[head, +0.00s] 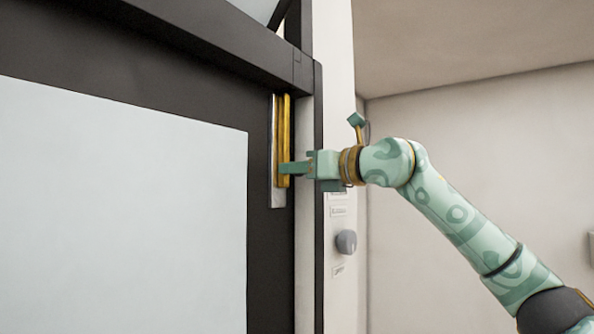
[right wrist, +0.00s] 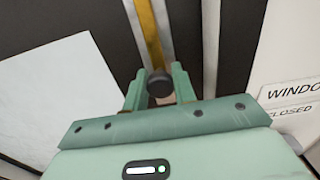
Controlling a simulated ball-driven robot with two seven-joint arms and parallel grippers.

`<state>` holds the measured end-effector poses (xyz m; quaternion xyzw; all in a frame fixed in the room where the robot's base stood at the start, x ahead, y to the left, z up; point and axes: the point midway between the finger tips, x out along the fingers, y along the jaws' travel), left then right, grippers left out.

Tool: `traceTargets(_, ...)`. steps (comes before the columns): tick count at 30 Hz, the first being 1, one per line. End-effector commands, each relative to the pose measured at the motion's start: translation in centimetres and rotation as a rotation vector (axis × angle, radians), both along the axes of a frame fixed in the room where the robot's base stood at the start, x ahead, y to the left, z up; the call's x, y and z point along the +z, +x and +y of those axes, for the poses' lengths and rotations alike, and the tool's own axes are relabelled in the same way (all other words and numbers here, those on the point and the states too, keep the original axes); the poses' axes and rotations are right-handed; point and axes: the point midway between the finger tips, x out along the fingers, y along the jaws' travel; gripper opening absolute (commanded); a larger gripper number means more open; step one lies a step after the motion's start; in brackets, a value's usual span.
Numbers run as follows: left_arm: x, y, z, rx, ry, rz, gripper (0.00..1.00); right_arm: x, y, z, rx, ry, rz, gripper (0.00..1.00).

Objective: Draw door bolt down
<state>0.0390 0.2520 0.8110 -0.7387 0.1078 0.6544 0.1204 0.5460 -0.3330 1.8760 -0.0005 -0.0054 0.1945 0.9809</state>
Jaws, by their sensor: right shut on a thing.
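The door bolt (head: 284,125) is a gold bar on a silver backing plate (head: 273,150), mounted upright on the dark door frame near its right edge. In the right wrist view the gold bar (right wrist: 149,35) ends at a dark round knob (right wrist: 159,82). My right gripper (head: 286,168) is at the lower part of the bolt, reaching in from the right. Its two fingers stand on either side of the knob and are shut on it. In the head view the fingers hide the knob. My left gripper is not in view.
A large pale panel (head: 120,210) fills the door's left side. A dark beam (head: 215,35) crosses above the bolt. Right of the frame, a white post carries small labels and a grey round knob (head: 346,242) below my gripper. The room farther right is open.

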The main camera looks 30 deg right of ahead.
Motion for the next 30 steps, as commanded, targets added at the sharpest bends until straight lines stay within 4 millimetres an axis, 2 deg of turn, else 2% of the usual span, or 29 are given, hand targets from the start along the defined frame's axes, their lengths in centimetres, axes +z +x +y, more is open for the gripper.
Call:
traceTargets(1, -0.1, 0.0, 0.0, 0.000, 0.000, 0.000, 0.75, -0.6, 0.2, 0.1, 0.001, -0.002, 0.014, 0.00)
traceTargets(7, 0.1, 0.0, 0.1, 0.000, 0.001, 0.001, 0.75, -0.6, 0.2, 0.1, 0.002, -0.002, 0.021, 0.00)
traceTargets(8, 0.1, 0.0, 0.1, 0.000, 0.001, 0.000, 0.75, -0.6, 0.2, 0.1, 0.002, -0.002, 0.022, 0.35)
traceTargets(9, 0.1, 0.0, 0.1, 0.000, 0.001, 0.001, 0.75, -0.6, 0.2, 0.1, 0.002, -0.001, 0.021, 0.46)
traceTargets(20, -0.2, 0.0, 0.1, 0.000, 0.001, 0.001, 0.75, -0.4, -0.3, -0.1, 0.001, -0.001, 0.013, 0.46)
traceTargets(23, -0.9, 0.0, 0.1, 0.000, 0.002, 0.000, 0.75, -0.6, -1.5, -0.7, 0.000, 0.000, 0.012, 0.46)
traceTargets(26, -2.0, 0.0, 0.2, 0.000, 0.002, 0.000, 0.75, -0.7, -3.6, -1.6, -0.001, -0.001, 0.010, 0.46)
traceTargets(30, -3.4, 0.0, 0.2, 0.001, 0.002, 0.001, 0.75, -0.8, -7.3, -3.2, -0.001, 0.000, 0.011, 0.46)
